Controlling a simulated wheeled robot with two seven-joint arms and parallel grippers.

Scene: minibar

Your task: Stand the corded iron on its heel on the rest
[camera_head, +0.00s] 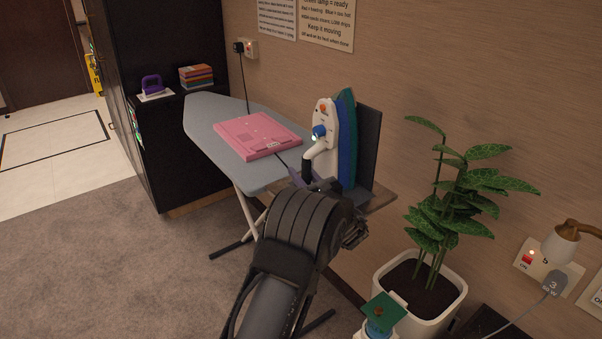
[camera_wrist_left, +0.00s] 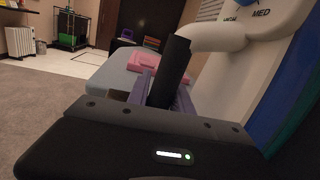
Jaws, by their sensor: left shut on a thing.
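The corded iron (camera_head: 326,143) is upright, tip up, at the near end of the grey ironing board (camera_head: 207,118). Its white body and blue sole show, with the sole side toward a dark upright plate (camera_head: 369,145) on the rest (camera_head: 382,197). My left gripper (camera_head: 304,178) is shut on the iron's dark handle. In the left wrist view the handle (camera_wrist_left: 171,72) stands between the purple fingers (camera_wrist_left: 163,98), beside the iron's white body (camera_wrist_left: 222,37). My arm hides the heel, so I cannot tell whether it touches the rest. My right gripper is not in view.
A dark cord (camera_head: 244,80) hangs from the wall outlet (camera_head: 251,48). A potted plant (camera_head: 425,285) stands right of the rest, near a wall lamp (camera_head: 562,243). A black cabinet (camera_head: 180,130) stands behind; carpet at left is clear.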

